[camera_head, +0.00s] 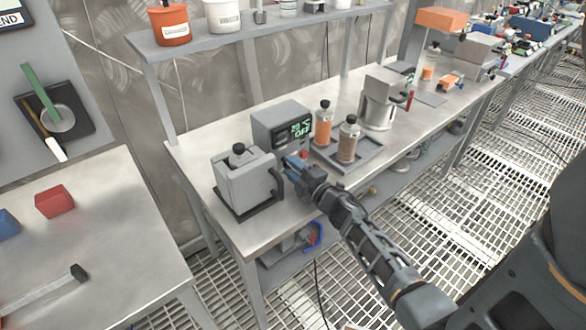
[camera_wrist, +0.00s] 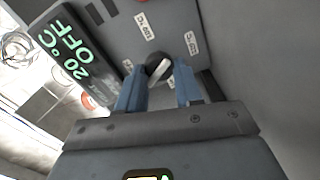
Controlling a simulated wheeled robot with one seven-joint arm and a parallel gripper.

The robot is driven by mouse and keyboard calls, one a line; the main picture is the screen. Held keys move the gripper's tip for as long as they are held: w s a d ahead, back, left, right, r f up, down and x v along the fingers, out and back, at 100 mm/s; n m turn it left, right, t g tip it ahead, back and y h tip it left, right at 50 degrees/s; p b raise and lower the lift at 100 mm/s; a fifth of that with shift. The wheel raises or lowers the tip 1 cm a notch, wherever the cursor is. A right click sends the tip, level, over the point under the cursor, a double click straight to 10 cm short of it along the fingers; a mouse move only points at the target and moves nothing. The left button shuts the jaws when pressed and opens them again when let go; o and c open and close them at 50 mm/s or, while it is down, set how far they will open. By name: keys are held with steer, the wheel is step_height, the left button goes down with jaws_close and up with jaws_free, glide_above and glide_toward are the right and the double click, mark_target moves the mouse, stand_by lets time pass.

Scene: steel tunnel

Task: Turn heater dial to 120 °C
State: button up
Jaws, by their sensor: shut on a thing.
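The heater (camera_head: 275,117) is a grey box with a dark front on the steel bench. Its green display (camera_head: 298,130) reads 20 °C OFF, and the display is clearer in the wrist view (camera_wrist: 72,52). The heater dial (camera_wrist: 157,68) is a dark round knob with a pale pointer, with small white labels around it on the grey panel. My gripper (camera_head: 293,163) is at the heater's front. Its blue fingers (camera_wrist: 160,85) are shut on the dial, one on each side. In the head view the dial is hidden behind my gripper.
A grey appliance with a black knob (camera_head: 244,180) stands close to the left of my gripper. A tray (camera_head: 368,158) with two bottles is to the right, and a metal jug (camera_head: 380,103) stands behind it. A shelf (camera_head: 250,32) runs above the bench.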

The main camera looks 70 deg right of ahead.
stand_by(0.3)
steer(key=o, duration=1)
steer(key=shift+o, duration=0.2)
steer(key=shift+s, duration=0.1)
steer(key=shift+b+v, duration=1.15)
steer(key=shift+v, duration=2.65)
